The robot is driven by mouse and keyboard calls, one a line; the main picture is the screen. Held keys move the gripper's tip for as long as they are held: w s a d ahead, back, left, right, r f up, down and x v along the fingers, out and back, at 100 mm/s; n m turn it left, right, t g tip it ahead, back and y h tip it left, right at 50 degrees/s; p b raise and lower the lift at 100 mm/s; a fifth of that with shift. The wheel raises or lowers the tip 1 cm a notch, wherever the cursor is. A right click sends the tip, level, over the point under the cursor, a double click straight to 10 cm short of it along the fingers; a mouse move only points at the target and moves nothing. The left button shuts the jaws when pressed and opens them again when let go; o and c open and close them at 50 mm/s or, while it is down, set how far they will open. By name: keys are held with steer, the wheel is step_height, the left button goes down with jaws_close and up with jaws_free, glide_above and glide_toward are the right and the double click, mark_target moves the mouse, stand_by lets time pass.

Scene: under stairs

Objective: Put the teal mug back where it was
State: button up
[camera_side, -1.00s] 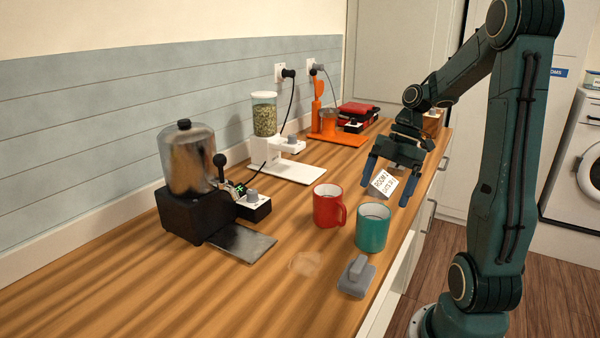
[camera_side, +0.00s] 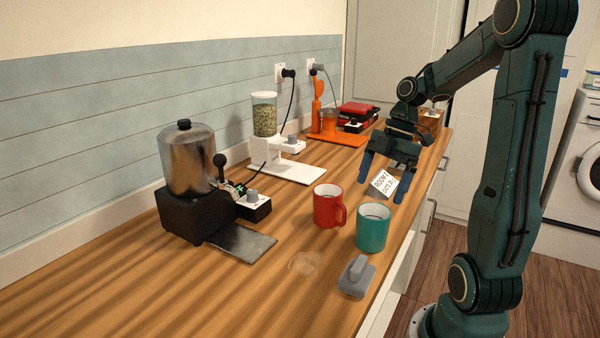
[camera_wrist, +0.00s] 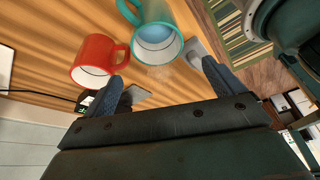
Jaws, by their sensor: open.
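The teal mug (camera_side: 373,230) stands upright on the wooden counter, near its front edge. It also shows in the wrist view (camera_wrist: 157,42), with its handle towards the upper left and a pale blue inside. The red mug (camera_side: 327,208) stands upright close beside it, on the left, and is in the wrist view too (camera_wrist: 98,62). My gripper (camera_side: 382,180) is open and empty, above the counter beyond the teal mug. In the wrist view its two fingers (camera_wrist: 163,82) point towards the mugs without touching them. A faint pale mark (camera_side: 305,262) lies on the counter left of the teal mug.
A grey block with a handle (camera_side: 356,278) sits in front of the teal mug. A small printed card (camera_side: 383,184) shows between my fingers. A black grinder-like machine (camera_side: 190,190) and a white dispenser (camera_side: 270,150) stand along the wall. The front left counter is bare.

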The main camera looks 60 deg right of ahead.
steer(key=s+a+r+m+t+h, duration=0.1)
steer(key=s+a+r+m+t, duration=0.1)
steer(key=a+m, duration=0.4)
steer(key=s+a+r+m+t+h, duration=0.2)
steer(key=a+m, duration=0.4)
steer(key=a, duration=0.6)
steer(key=shift+s+a+r+m+h, duration=0.2)
steer(key=shift+s+r+m+h, duration=0.1)
steer(key=shift+s+r, duration=0.3)
